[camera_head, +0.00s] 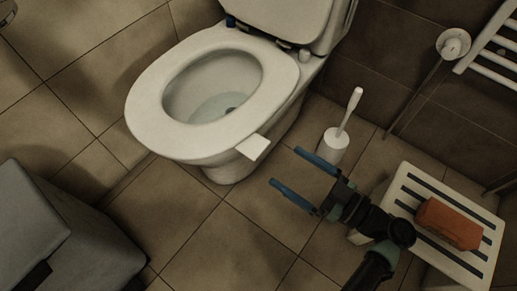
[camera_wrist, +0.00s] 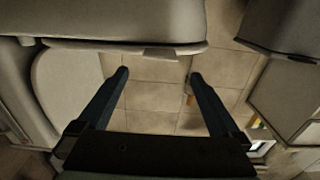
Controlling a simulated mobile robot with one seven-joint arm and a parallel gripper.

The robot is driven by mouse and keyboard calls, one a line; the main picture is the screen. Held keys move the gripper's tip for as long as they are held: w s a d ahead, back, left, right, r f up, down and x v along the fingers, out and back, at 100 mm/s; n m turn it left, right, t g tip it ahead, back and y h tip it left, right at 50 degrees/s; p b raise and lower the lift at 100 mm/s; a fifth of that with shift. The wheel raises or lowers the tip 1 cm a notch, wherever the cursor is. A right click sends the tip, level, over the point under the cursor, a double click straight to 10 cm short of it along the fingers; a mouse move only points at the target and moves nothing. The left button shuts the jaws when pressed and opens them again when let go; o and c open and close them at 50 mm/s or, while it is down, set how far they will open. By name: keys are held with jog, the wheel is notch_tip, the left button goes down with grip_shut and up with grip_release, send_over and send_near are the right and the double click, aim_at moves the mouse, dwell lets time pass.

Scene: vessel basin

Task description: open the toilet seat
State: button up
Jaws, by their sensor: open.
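The toilet seat (camera_head: 150,115) is a pale ring lying flat on the toilet bowl (camera_head: 225,170). A pale flat tab (camera_head: 255,148) sticks out from its near right edge. The toilet lid (camera_head: 270,14) stands raised at the back. My gripper (camera_head: 288,167) is open and empty, to the right of the tab and apart from it, with blue fingers pointing toward the toilet. In the wrist view my gripper (camera_wrist: 159,75) has floor tiles between its fingers, and the tab (camera_wrist: 160,54) shows just beyond the fingertips.
A white toilet brush in its holder (camera_head: 334,145) stands on the floor close behind my gripper. A white slatted stool (camera_head: 407,190) bearing an orange block (camera_head: 449,222) is at the right. A grey box-like thing (camera_head: 75,245) is at the lower left. Tiled floor is clear between.

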aim_at(263, 151)
jog(key=shift+b+x, duration=1.15)
jog(key=shift+x, duration=3.35)
grip_shut()
